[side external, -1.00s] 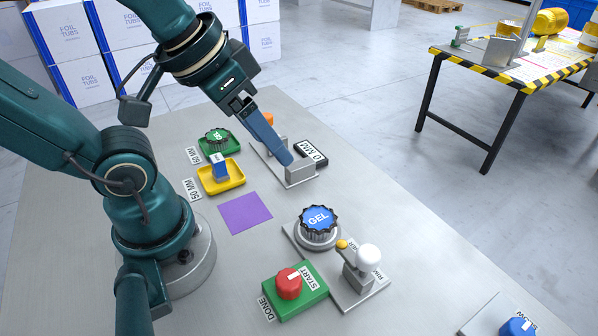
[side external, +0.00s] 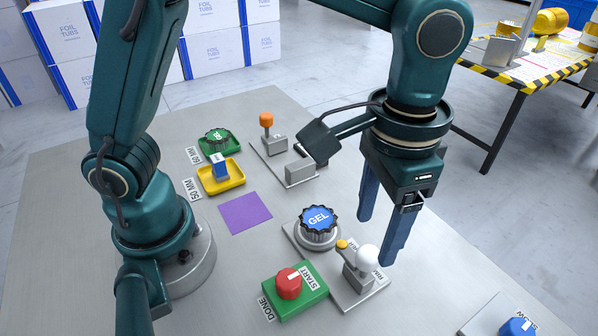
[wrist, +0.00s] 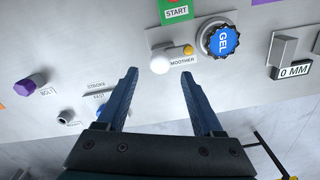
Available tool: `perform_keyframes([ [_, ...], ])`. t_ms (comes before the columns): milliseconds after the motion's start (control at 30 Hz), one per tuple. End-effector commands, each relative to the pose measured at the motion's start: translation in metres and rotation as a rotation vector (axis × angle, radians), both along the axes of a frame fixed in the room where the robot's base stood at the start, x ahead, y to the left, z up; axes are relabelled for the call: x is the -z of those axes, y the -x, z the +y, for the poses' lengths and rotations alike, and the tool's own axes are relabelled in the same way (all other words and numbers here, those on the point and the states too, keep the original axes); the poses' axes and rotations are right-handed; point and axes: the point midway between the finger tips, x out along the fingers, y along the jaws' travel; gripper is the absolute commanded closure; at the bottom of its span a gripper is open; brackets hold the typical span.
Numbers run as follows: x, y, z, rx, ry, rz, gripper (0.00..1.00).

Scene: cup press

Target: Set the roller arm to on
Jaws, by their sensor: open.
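A lever with a white ball knob (side external: 368,256) stands upright on a grey plate, with a small yellow cap (side external: 342,244) beside it. No label reading "roller arm" is legible; the partly hidden label here ends in "MOOTHER" in the wrist view. My gripper (side external: 377,241) is open, points down and is empty, with its blue fingers above and around the knob's position. In the wrist view the white knob (wrist: 160,63) shows between and just beyond the fingertips (wrist: 160,73). I cannot tell whether the fingers are down to the knob's height.
A blue GEL dial (side external: 318,217) and a green START box with a red knob (side external: 289,284) stand close by. An orange-knobbed lever (side external: 266,120) stands farther back. In the wrist view a purple knob (wrist: 30,85) sits at left.

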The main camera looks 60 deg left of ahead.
Motion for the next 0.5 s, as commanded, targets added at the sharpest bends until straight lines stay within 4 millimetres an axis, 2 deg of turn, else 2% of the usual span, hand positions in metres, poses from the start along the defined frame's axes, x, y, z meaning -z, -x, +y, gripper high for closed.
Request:
perform_keyframes([
  [300, 0.038, 0.001, 0.0, 0.0, -0.001, 0.0, 0.32],
  [500, 0.046, 0.0, 0.0, -0.001, 0.002, -0.005, 0.32],
])
